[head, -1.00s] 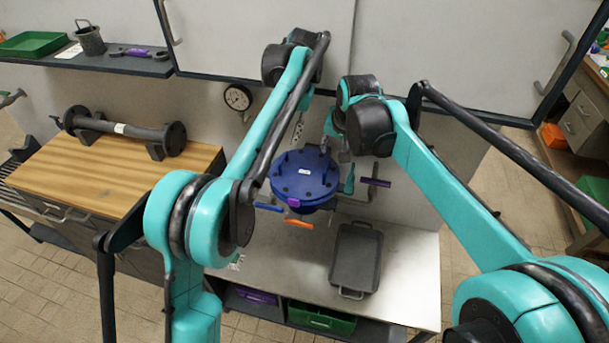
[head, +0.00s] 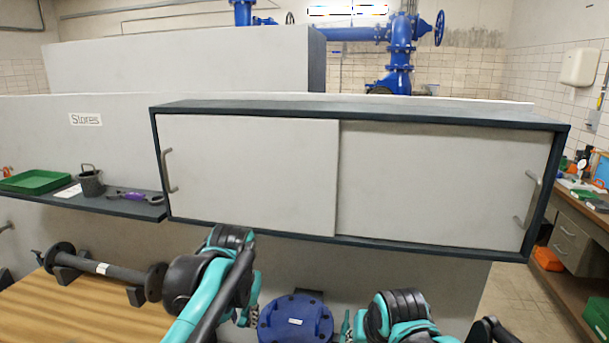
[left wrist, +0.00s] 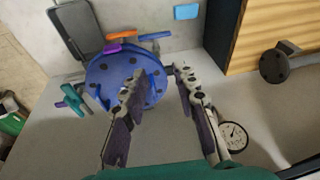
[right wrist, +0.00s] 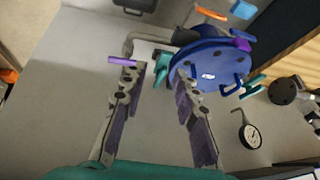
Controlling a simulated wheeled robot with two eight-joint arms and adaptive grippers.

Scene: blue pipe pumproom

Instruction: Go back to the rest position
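My left gripper (left wrist: 160,72) is open and empty, its two fingers apart. In the head view it is left of the blue flanged disc (head: 296,320). My right gripper (right wrist: 154,72) is open and empty, to the right of the disc in the head view, where its fingers are mostly hidden. The disc lies beyond the left fingertips in the left wrist view (left wrist: 122,80), and one finger overlaps it. In the right wrist view the disc (right wrist: 212,62) is just beyond the right finger. I cannot tell any contact.
A wall cabinet (head: 340,180) with sliding doors stands ahead, above my arms. On the left are a shelf with a green tray (head: 35,181) and a wooden-topped bench (head: 95,318) with a dark pipe (head: 115,273). A gauge (left wrist: 233,136) is near the left gripper.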

